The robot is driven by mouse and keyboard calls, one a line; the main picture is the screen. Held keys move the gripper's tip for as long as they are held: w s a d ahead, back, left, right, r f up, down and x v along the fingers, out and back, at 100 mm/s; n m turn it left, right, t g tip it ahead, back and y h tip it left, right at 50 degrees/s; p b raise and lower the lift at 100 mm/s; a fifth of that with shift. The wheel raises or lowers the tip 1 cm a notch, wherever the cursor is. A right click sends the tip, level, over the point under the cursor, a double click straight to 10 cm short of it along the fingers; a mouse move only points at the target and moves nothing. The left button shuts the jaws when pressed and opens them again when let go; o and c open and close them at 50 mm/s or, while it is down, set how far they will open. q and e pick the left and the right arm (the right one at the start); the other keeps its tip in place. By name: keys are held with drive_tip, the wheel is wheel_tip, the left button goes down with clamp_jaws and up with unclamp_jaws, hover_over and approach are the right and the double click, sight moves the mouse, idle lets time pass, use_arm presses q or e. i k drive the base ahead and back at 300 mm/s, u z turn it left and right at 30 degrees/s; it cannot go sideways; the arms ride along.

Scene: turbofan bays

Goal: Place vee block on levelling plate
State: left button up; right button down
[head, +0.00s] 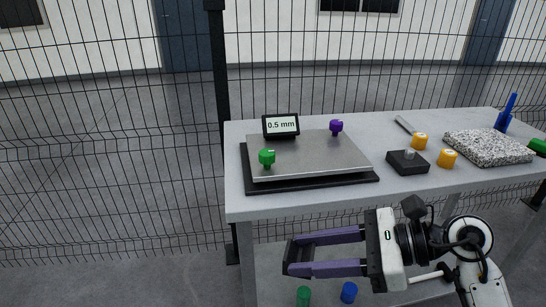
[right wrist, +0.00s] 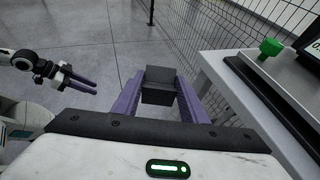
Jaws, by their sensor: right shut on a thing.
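The levelling plate (head: 310,155) is a grey metal slab on a black base, on the left part of the table. It has a green knob (head: 267,157), a purple knob (head: 336,127) and a display (head: 281,125) reading 0.5 mm. Nothing lies on its top. My right gripper (head: 292,256) is shut on a dark vee block, held in front of the table, below the tabletop and clear of it. The vee block (right wrist: 160,84) shows between the purple fingers in the right wrist view. My left gripper (right wrist: 92,86) shows there at the left, its fingers apart and empty.
The tabletop's right side holds a black block with a knob (head: 408,163), orange cylinders (head: 447,158), a speckled slab (head: 488,146) and a blue item (head: 505,118). Green (head: 303,295) and blue (head: 349,292) cylinders stand below. A mesh fence (head: 110,150) runs behind.

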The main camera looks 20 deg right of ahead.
sight(326, 157)
drive_tip(key=u, duration=1.75)
drive_tip(key=i, duration=1.55)
drive_tip(key=z, duration=3.55)
drive_tip(key=i, duration=0.45)
drive_tip(key=z, duration=0.1)
